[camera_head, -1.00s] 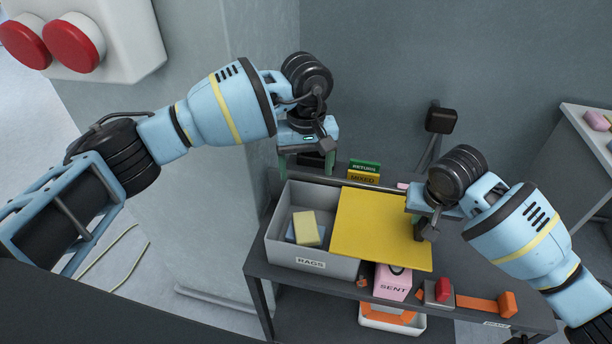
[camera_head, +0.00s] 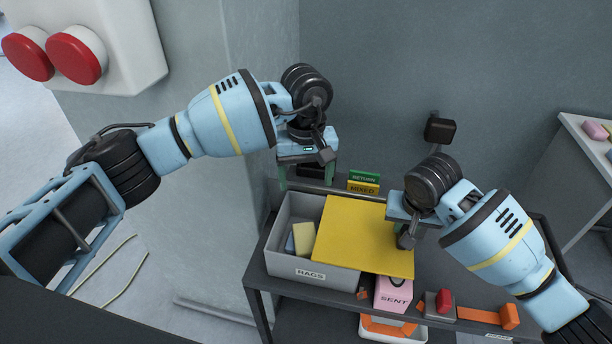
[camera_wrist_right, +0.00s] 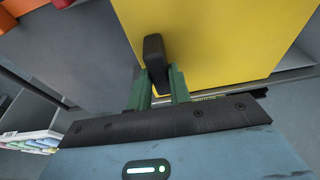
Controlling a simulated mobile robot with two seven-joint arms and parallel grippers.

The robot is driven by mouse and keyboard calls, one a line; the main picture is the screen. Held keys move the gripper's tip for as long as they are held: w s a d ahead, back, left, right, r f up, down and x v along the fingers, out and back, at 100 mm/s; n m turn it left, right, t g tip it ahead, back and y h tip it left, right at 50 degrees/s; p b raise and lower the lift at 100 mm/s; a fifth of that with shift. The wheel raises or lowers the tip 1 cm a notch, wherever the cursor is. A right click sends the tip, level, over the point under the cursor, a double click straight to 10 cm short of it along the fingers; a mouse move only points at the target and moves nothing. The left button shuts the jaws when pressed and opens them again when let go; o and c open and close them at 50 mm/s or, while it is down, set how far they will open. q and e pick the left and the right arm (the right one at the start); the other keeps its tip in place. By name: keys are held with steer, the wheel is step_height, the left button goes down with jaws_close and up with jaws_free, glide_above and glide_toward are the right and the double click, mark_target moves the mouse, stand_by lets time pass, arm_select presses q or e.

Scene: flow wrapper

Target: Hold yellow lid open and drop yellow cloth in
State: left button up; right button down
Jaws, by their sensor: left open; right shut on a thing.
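The yellow lid (camera_head: 365,235) is a flat panel with its left part over the right side of the grey RAGS bin (camera_head: 340,279). The left side of the bin is open. The yellow cloth (camera_head: 303,238) is inside the bin, tilted, near the lid's left edge. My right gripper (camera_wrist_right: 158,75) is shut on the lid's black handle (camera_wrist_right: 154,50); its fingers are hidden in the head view. My left gripper (camera_head: 306,180) is open and empty, with its fingers pointing down behind the bin's back left.
A blue cloth (camera_head: 289,243) lies beside the yellow one. Green RETURN (camera_head: 364,177) and yellow MIXED (camera_head: 363,188) signs stand behind the bin. A pink SENT box (camera_head: 393,294), a red button (camera_head: 443,298) and an orange bar (camera_head: 480,314) are at front right.

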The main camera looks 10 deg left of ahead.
steer(key=shift+a+r, duration=0.1)
steer(key=shift+a, duration=5.15)
steer(key=c, duration=1.2)
jaws_free()
steer(key=v, duration=0.7)
steer(key=shift+r, duration=0.4)
steer(key=shift+s, duration=0.1)
steer(key=shift+s+f, duration=0.1)
